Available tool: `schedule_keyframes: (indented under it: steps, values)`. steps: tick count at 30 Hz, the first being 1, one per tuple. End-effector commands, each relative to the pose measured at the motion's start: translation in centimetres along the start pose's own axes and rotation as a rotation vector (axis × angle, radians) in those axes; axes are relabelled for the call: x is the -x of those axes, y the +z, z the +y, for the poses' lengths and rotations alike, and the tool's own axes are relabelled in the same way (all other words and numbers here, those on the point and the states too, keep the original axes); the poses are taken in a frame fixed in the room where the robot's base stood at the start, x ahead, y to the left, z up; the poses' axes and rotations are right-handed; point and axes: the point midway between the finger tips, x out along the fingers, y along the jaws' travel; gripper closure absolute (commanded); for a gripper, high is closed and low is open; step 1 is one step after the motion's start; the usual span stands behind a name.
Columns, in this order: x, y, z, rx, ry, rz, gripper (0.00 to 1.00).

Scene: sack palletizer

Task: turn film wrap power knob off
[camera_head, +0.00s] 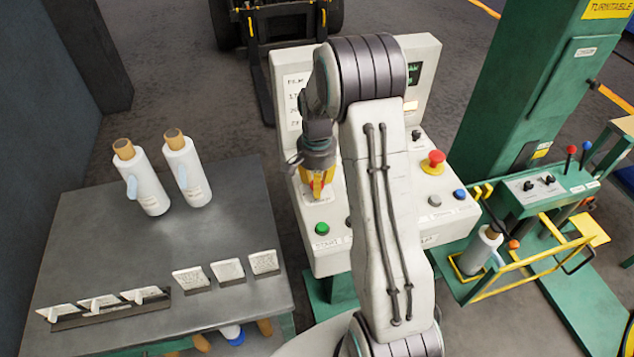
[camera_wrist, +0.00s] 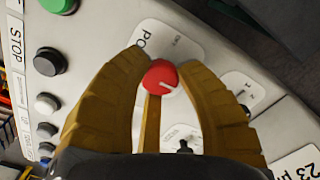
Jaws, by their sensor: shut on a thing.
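The red power knob (camera_wrist: 160,77) shows in the wrist view with a short white line on its face. A white label plate (camera_wrist: 170,42) with a partly hidden word starting "PO" lies behind it. In the head view my gripper (camera_head: 317,183) reaches down to the left part of the light grey control panel (camera_head: 330,260). The knob itself is hidden there behind the fingers.
A green button (camera_head: 322,228), a red mushroom button (camera_head: 433,160) and a blue button (camera_head: 459,194) sit on the same panel. A small black switch (camera_wrist: 184,147) is close to my fingers. A grey table (camera_head: 90,240) with two film rolls stands left.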

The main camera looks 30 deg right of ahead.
Motion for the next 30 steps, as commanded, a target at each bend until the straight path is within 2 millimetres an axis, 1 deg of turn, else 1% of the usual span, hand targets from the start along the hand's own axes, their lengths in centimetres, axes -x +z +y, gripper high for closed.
schedule_keyframes:
  steps: [1, 4, 11, 16, 23, 30]
  values:
    - [-0.03, 0.01, 0.0, 0.0, 0.0, 0.0, 0.91]
    - [-0.05, 0.01, 0.01, 0.0, 0.0, 0.0, 1.0]
    - [-0.13, 0.03, 0.02, 0.009, 0.001, -0.001, 1.0]
    - [-0.26, 0.05, 0.04, 0.06, 0.002, -0.002, 1.0]
    - [-0.38, 0.03, 0.02, 0.222, 0.001, -0.001, 1.0]
    - [-0.43, 0.07, 0.05, 0.448, 0.002, -0.003, 1.0]
